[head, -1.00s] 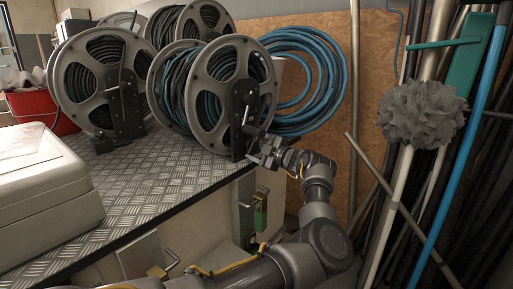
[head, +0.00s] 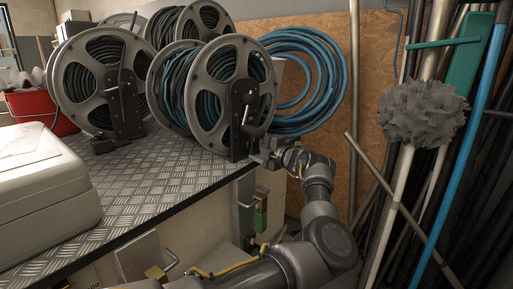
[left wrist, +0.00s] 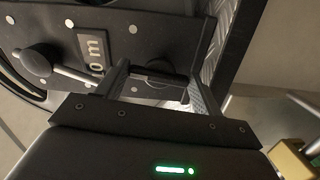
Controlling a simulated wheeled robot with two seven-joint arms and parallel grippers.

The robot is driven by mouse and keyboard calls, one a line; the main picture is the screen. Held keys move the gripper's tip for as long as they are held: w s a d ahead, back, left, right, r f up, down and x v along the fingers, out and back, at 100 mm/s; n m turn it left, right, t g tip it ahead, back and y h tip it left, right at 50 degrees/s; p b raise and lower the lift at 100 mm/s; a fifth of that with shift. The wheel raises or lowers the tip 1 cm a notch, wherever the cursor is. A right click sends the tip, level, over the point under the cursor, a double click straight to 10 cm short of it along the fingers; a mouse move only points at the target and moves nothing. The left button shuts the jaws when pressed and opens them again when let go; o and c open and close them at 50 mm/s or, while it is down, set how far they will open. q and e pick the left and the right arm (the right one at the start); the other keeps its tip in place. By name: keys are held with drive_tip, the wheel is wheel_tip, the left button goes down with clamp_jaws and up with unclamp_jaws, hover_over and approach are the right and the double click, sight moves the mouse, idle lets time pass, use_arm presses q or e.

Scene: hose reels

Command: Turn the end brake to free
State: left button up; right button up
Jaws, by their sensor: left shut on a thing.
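The end reel (head: 228,92), a grey spoked reel with dark teal hose, stands at the near right corner of the bench. Its black bracket (head: 240,105) carries a crank with a dark knob (head: 253,130). My left gripper (head: 262,155) is low against the bracket's right side. In the left wrist view, my left gripper (left wrist: 160,88) has its two fingers around a short black brake lever (left wrist: 157,75) on the bracket plate and is shut on it. The label there is partly covered, and the brake's marked position cannot be read. My right gripper is not in view.
Other reels (head: 103,80) stand left and behind. A pale case (head: 40,180) lies on the tread-plate bench (head: 150,170). A blue hose coil (head: 305,80) hangs on the board behind. Poles and a grey duster (head: 422,112) lean at the right.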

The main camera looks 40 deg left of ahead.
use_arm(q)
drive_tip(key=shift+f, duration=0.1)
drive_tip(key=o, duration=1)
